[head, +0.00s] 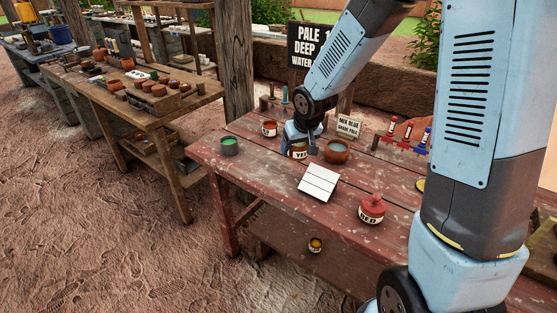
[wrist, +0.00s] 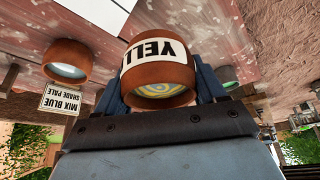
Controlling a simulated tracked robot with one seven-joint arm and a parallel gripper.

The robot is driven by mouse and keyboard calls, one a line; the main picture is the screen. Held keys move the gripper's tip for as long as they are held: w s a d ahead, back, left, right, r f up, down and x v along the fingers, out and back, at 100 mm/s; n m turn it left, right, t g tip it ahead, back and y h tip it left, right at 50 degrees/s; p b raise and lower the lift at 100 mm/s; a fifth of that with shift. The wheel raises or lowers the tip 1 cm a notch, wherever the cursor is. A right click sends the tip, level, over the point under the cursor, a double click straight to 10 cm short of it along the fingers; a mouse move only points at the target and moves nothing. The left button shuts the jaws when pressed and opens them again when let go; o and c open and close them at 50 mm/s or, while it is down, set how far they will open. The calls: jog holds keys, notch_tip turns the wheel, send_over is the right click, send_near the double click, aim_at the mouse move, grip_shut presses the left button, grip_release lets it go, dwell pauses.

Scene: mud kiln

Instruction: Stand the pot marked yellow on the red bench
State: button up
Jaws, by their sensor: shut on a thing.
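The pot marked yellow (head: 297,153) is brown with a white label; the letters "YE" show in the head view. In the wrist view the pot (wrist: 160,72) shows "YELL" upside down, with yellow and blue-grey rings inside its mouth. My gripper (head: 301,146) is shut on this pot, with a dark blue finger on each side in the wrist view (wrist: 158,78). The pot is over the back part of the red bench (head: 270,185). I cannot tell whether its base touches the boards.
Close by stand a brown bowl (head: 337,151), a red pot (head: 269,128), a green-filled pot (head: 230,146) and a white tile (head: 318,182). A lidded pot marked red (head: 371,209) is nearer the front. A small yellow-filled pot (head: 316,244) sits below. The bench's front left is clear.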

jog(key=w+a+f, duration=0.2)
jog(key=w+a, duration=0.1)
jog(key=w, duration=0.1)
send_over(276, 165)
jog(key=s+d, duration=0.1)
jog(key=s, duration=0.1)
notch_tip(276, 165, down, 5)
jog(key=shift+f, duration=0.1)
jog(key=shift+w+a+f, duration=0.2)
jog(key=shift+w+f, duration=0.1)
jog(key=shift+f, duration=0.1)
notch_tip(276, 165, down, 3)
jog(key=shift+w+f, duration=0.1)
jog(key=shift+f, duration=0.05)
jog(key=o, duration=1.2)
jog(key=v, duration=1.2)
